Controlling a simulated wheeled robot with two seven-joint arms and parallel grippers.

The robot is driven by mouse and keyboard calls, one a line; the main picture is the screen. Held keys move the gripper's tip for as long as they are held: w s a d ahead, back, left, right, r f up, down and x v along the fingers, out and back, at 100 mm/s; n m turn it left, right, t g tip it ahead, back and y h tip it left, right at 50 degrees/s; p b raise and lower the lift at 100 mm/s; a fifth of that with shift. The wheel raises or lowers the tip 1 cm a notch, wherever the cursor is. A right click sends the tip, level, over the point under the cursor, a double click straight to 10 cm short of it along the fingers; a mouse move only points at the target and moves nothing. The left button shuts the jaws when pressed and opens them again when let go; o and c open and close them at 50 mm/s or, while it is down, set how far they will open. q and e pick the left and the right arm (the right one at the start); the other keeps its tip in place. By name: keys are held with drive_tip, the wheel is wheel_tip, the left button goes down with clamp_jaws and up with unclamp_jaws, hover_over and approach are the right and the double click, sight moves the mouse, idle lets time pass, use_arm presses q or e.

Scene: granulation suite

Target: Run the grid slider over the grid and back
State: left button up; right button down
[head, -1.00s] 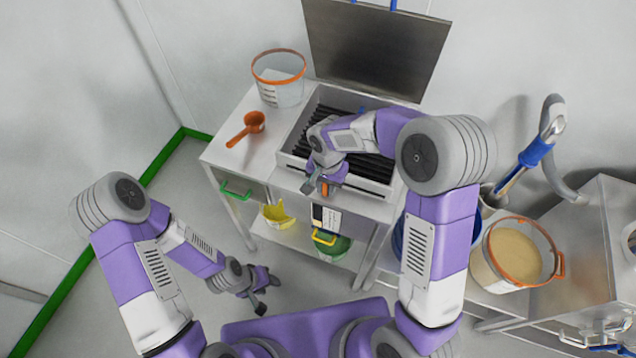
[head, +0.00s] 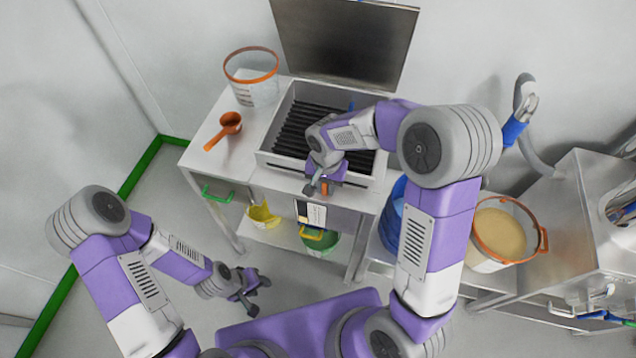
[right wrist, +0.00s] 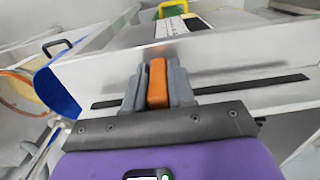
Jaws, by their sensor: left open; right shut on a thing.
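The grid (head: 290,134) is a row of black bars inside an open pale metal box (head: 280,163) on the bench. My right gripper (head: 319,186) is at the front face of this box, with its arm over the grid's right part. In the right wrist view my right gripper (right wrist: 158,88) is shut on the orange handle (right wrist: 157,80) of the grid slider, which stands at a long dark slot (right wrist: 252,84) in the box's face. The rest of the slider is hidden. My left gripper (head: 248,290) is open and empty, low in front of the bench.
A raised metal lid (head: 345,45) stands behind the box. An orange scoop (head: 225,130) and an orange-rimmed clear bucket (head: 252,82) are on the bench's left. A tub of beige powder (head: 497,235) stands at right.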

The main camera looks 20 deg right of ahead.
drive_tip(key=shift+s+d+r, duration=0.1)
drive_tip(key=shift+s+d, duration=0.7)
drive_tip(key=shift+d, duration=0.55)
drive_tip(key=shift+s+d+f, duration=0.1)
drive_tip(key=shift+s+d, duration=0.7)
drive_tip(key=shift+d, duration=0.55)
drive_tip(key=shift+s+d+r, duration=0.1)
drive_tip(key=shift+s+d, duration=0.7)
drive_tip(key=shift+d, duration=0.55)
drive_tip(key=c, duration=0.9)
unclamp_jaws()
drive_tip(key=shift+o, duration=0.2)
wheel_tip(320, 180, up, 8)
drive_tip(key=p, duration=0.2)
drive_tip(key=shift+f, duration=0.25)
